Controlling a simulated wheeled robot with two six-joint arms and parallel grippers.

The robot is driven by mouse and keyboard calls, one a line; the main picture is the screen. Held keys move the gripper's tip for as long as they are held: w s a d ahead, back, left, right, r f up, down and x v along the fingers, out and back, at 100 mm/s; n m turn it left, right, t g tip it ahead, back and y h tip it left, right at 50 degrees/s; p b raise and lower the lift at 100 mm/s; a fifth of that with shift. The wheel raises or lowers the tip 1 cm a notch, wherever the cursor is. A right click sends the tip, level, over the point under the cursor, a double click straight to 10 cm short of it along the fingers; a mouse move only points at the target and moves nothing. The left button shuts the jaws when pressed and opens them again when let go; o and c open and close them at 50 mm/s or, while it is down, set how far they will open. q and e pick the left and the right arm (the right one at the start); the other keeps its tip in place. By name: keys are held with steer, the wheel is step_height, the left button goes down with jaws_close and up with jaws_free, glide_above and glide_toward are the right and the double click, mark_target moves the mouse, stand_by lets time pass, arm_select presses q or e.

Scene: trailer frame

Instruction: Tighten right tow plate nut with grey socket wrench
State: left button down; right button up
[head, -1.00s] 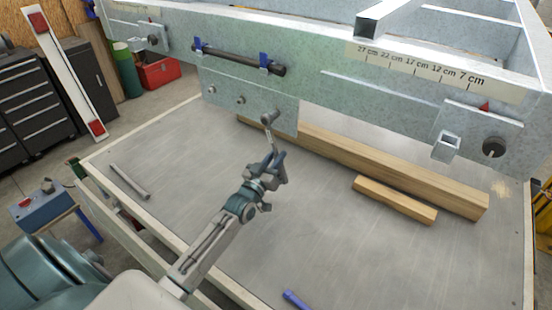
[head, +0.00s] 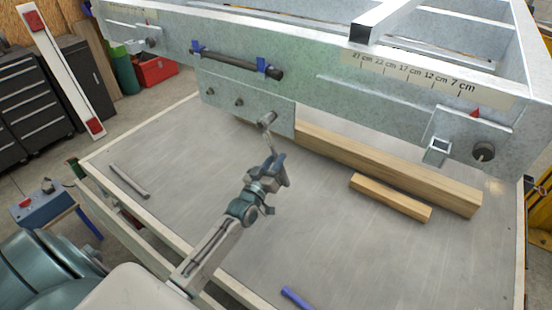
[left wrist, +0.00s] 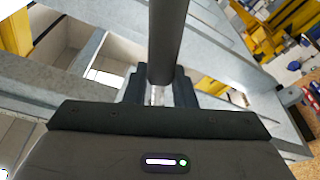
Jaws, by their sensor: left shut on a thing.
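My left gripper (head: 275,170) is shut on the grey socket wrench (head: 270,136), whose handle runs up from the jaws. The wrench's head end is at the right side of the tow plate (head: 222,105), the galvanised plate below the trailer's front beam. The right nut is hidden behind the wrench head, so I cannot tell whether the socket is fully seated. In the left wrist view the wrench handle (left wrist: 167,35) stands between the dark fingers (left wrist: 158,88). My right gripper is not in view.
A dark bar (head: 235,63) with blue clips is fixed to the beam above. A long timber (head: 390,172) and a short wood block (head: 390,197) lie right of the gripper. A grey rod (head: 129,182) and a blue-handled object (head: 297,298) lie on the grey table (head: 340,240).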

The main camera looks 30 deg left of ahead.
arm_select(q)
steer(key=shift+s, duration=0.15)
steer(key=shift+s, duration=0.3)
stand_by(0.3)
steer(key=shift+s+p, duration=0.45)
steer(key=shift+p, duration=0.05)
steer(key=shift+s+a+p, duration=0.1)
steer(key=shift+s+p, duration=0.2)
steer(key=shift+s, duration=0.4)
steer(key=shift+s+a, duration=0.1)
steer(key=shift+s, duration=1.1)
